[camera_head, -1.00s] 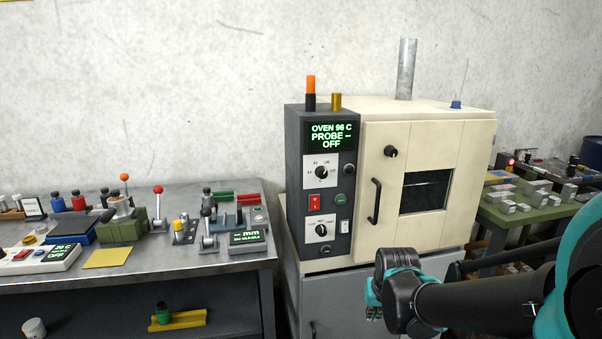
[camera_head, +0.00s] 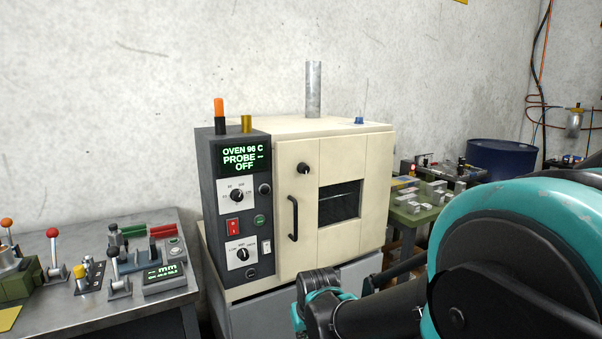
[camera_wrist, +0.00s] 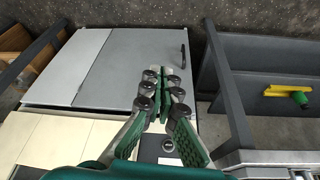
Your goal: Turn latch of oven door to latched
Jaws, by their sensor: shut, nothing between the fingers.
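The cream oven (camera_head: 290,180) stands on a grey cabinet in the head view. Its door (camera_head: 355,225) appears closed, with a dark window and a black vertical handle (camera_head: 293,218). The latch, a small black knob (camera_head: 303,168), sits on the door above the handle. My gripper shows in the wrist view (camera_wrist: 163,85), with its green-padded fingers shut and empty. It points down over the grey cabinet top or front. In the head view my arm is low at the right, in front of the oven's lower part, and the fingertips are not clearly visible.
The dark control panel (camera_head: 237,215) at the oven's left reads 96 C, probe, off. A metal bench (camera_head: 90,318) with several levers and devices stands to the left. A green table (camera_head: 425,212) with metal blocks and a blue drum (camera_head: 500,158) stand to the right.

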